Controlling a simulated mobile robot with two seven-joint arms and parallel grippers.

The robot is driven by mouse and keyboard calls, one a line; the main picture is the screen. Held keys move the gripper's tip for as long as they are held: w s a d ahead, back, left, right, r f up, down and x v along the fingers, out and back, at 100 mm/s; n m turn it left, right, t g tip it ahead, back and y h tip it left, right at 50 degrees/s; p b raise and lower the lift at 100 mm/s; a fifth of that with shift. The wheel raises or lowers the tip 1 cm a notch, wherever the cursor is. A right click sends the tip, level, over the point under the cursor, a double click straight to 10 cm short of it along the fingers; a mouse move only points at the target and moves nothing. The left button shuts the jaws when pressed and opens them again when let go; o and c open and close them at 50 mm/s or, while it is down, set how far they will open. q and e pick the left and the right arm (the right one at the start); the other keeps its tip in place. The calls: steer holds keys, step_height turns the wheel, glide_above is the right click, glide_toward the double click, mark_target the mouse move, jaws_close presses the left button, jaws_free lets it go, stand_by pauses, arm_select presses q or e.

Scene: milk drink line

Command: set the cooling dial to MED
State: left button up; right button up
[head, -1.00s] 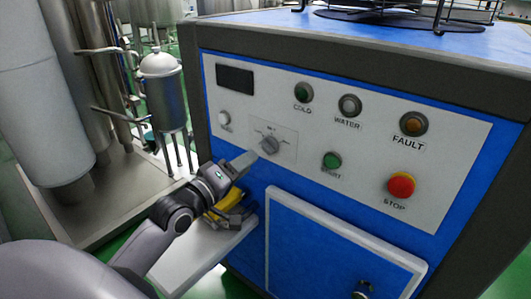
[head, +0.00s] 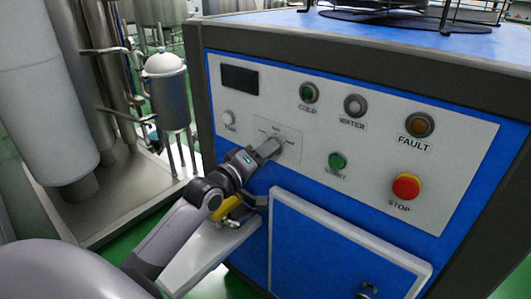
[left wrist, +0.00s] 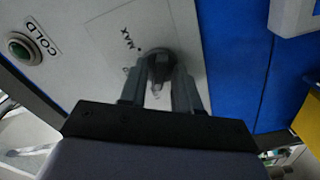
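The cooling dial (left wrist: 160,64) is a dark round knob on the machine's pale front panel, seen in the left wrist view. A "MAX" mark is printed beside it. My left gripper (left wrist: 160,84) has one finger on each side of the dial, with a gap between the fingers. Whether they touch the knob is unclear. In the head view, my left gripper (head: 269,147) is at the dial's label plate (head: 291,150) and hides most of the dial. I cannot read where the dial points. My right gripper is not in view.
The panel also bears a green COLD light (head: 309,92), an orange FAULT light (head: 420,124), a green button (head: 337,161) and a red STOP button (head: 406,186). Below my left wrist, a yellow object (head: 228,207) is by a pale shelf (head: 212,250). Steel tanks stand left.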

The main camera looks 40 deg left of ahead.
arm_select(q)
jaws_close()
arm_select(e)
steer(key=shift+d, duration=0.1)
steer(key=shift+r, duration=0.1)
arm_select(q)
steer(key=shift+a+f+m+p, duration=0.1)
steer(key=shift+m+p, duration=3.6)
steer(key=shift+m, duration=2.2)
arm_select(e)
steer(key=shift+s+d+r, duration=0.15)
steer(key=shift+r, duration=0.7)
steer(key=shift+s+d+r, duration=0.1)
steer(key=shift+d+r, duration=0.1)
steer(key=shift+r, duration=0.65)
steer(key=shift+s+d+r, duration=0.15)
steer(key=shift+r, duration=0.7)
arm_select(q)
steer(key=shift+o, duration=1.5)
jaws_free()
